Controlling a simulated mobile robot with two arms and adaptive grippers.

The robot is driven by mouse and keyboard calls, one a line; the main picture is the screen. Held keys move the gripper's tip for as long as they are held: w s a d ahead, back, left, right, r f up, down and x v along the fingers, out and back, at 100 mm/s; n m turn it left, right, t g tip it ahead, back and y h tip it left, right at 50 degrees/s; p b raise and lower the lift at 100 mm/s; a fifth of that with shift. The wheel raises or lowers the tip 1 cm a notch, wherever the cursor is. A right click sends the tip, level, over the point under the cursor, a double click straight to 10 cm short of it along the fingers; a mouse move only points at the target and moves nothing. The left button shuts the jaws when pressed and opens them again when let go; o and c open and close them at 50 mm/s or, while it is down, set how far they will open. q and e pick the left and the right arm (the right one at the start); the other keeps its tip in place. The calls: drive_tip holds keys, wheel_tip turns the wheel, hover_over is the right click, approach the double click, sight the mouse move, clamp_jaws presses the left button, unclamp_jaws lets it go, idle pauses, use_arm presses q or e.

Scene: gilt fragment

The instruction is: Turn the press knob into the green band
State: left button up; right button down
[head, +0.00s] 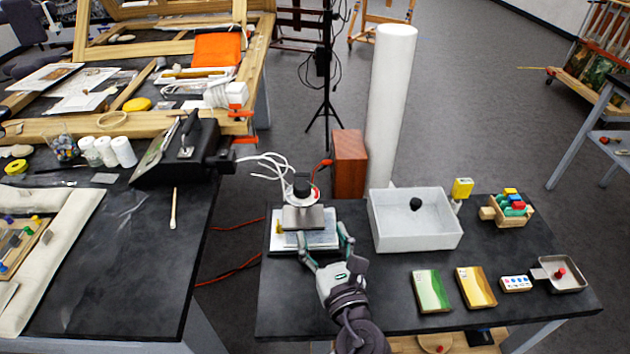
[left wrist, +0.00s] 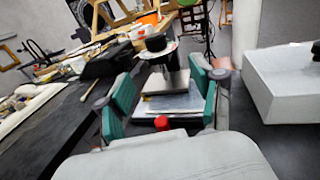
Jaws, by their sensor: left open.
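The press (head: 305,217) stands at the back left of the right-hand black table, a grey metal block on a pale plate. Its black knob (head: 302,187) sits on top above a whitish disc. The knob also shows in the left wrist view (left wrist: 157,42), upper middle, beyond my fingers. I cannot make out a green band on the disc. My left gripper (head: 323,239) is open, its fingers apart at the front of the press, lower than the knob and not touching it. In the left wrist view, the teal fingers flank the press plate (left wrist: 172,100). My right gripper is not in view.
A white bin (head: 415,243) holding a dark lump stands right of the press. A brown block (head: 349,164) and tall white column (head: 390,100) stand behind. White cables rise beside the knob. Green (head: 431,291) and yellow (head: 476,287) boxes lie at front right.

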sight(304, 195)
use_arm(q)
drive_tip(key=x, duration=0.4)
drive_tip(key=r+p+x, duration=0.1)
drive_tip(key=x, duration=0.1)
drive_tip(key=shift+a, duration=0.35)
drive_tip(key=p+x, duration=0.1)
drive_tip(key=x, duration=0.4)
drive_tip(key=shift+w+f, duration=0.1)
drive_tip(key=shift+w, duration=0.3)
drive_tip(key=shift+w+a, duration=0.15)
drive_tip(key=shift+w, duration=0.5)
drive_tip(key=shift+f, duration=0.1)
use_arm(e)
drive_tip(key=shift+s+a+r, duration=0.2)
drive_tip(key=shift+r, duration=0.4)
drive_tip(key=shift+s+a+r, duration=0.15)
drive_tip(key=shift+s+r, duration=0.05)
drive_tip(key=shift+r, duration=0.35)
use_arm(q)
drive_tip(key=c, duration=1.2)
drive_tip(key=shift+o, duration=0.2)
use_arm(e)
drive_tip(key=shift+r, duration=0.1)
